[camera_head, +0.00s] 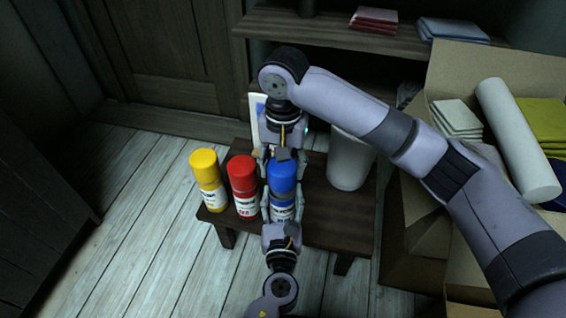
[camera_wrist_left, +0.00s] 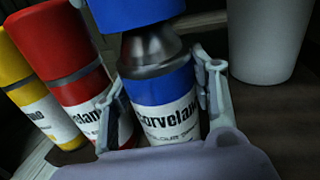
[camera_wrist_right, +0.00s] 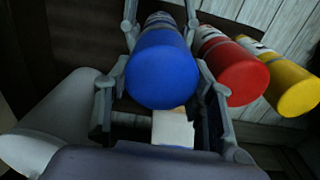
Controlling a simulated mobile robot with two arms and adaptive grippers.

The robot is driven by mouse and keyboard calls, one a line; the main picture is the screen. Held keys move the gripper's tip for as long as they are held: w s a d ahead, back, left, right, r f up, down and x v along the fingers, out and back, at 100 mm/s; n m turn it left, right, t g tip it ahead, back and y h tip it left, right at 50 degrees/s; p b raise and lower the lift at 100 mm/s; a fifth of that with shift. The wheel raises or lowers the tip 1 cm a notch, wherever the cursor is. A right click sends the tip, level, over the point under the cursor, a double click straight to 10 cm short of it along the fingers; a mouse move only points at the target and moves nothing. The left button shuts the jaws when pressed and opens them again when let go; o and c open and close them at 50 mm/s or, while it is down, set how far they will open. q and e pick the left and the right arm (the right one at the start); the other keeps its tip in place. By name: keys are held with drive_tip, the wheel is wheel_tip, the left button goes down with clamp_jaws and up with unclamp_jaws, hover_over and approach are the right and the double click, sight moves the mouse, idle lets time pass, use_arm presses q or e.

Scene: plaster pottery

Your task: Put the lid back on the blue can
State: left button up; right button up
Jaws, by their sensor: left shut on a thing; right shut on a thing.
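The blue can (camera_head: 283,213) stands upright on a small dark table, with its label facing my left wrist camera. My left gripper (camera_head: 283,198) is shut around its body, one finger on each side, as the left wrist view (camera_wrist_left: 160,95) shows. The blue lid (camera_head: 283,174) is above the can, held by my right gripper (camera_head: 283,163), which is shut on it from the far side. In the left wrist view the lid (camera_wrist_left: 130,12) sits above the can's grey metal top (camera_wrist_left: 150,48), part of which shows between them. In the right wrist view the lid (camera_wrist_right: 162,68) hides most of the can.
A red can (camera_head: 243,185) and a yellow can (camera_head: 208,178) stand left of the blue can. A white container (camera_head: 349,160) stands to its right. The dark table (camera_head: 335,215) is bare at front right. A cardboard box (camera_head: 408,245) stands right of the table.

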drive_tip(key=shift+f, duration=0.75)
drive_tip(key=shift+f, duration=0.6)
drive_tip(key=o, duration=0.9)
wheel_tip(320, 180, up, 12)
idle(0.3)
